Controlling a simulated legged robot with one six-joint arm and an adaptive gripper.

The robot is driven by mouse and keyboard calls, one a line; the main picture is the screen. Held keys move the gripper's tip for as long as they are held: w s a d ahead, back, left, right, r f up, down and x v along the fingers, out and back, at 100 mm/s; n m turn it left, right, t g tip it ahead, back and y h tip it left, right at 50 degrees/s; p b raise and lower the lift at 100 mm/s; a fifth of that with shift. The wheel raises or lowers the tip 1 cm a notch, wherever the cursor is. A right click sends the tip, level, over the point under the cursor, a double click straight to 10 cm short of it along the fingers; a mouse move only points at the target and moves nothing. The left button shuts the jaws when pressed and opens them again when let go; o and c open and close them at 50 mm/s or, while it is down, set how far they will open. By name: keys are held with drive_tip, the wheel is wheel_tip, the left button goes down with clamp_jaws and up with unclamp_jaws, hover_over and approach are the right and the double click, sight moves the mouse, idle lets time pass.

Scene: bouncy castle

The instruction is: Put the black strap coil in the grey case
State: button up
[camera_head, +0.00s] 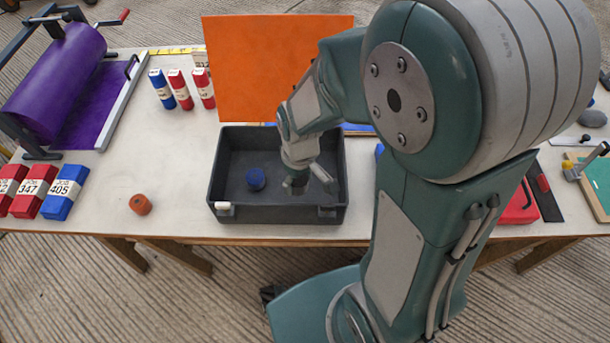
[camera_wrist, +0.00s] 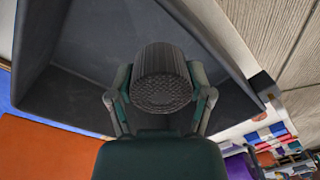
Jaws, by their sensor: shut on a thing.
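The black strap coil (camera_wrist: 163,78) is a ribbed dark roll between the two fingers in the wrist view. My gripper (camera_wrist: 161,92) is shut on it, one finger on each side. In the head view my gripper (camera_head: 297,186) points down within the outline of the grey case (camera_head: 225,160), right of its middle. The coil is hard to make out there against the dark floor. The open case also fills much of the wrist view (camera_wrist: 85,45). Whether the coil touches the case floor cannot be told.
A blue coil (camera_head: 255,179) sits inside the case at left. An orange-brown coil (camera_head: 140,204) lies on the table (camera_head: 160,180) left of the case. An orange panel (camera_head: 270,70) stands behind it. Red and blue blocks and a purple roller (camera_head: 60,75) are farther left.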

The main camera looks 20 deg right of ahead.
drive_tip(key=w+d+f, duration=0.1)
drive_tip(key=f, duration=0.1)
drive_tip(key=w+d+f, duration=0.1)
drive_tip(key=w+f, duration=0.1)
drive_tip(key=w+d+f, duration=0.1)
drive_tip(key=w+f, duration=0.1)
drive_tip(key=shift+w+d+f, duration=0.2)
drive_tip(key=shift+w+d, duration=0.05)
drive_tip(key=shift+d, duration=0.1)
drive_tip(key=shift+w+d+f, duration=0.1)
drive_tip(key=shift+d+f, duration=0.1)
drive_tip(key=shift+d, duration=0.05)
wheel_tip(320, 180, down, 4)
drive_tip(key=shift+w+d+r, duration=0.1)
drive_tip(key=shift+w+r, duration=0.05)
drive_tip(key=shift+r, duration=0.1)
drive_tip(key=o, duration=1.2)
drive_tip(key=shift+c, duration=0.2)
drive_tip(key=shift+f, duration=0.1)
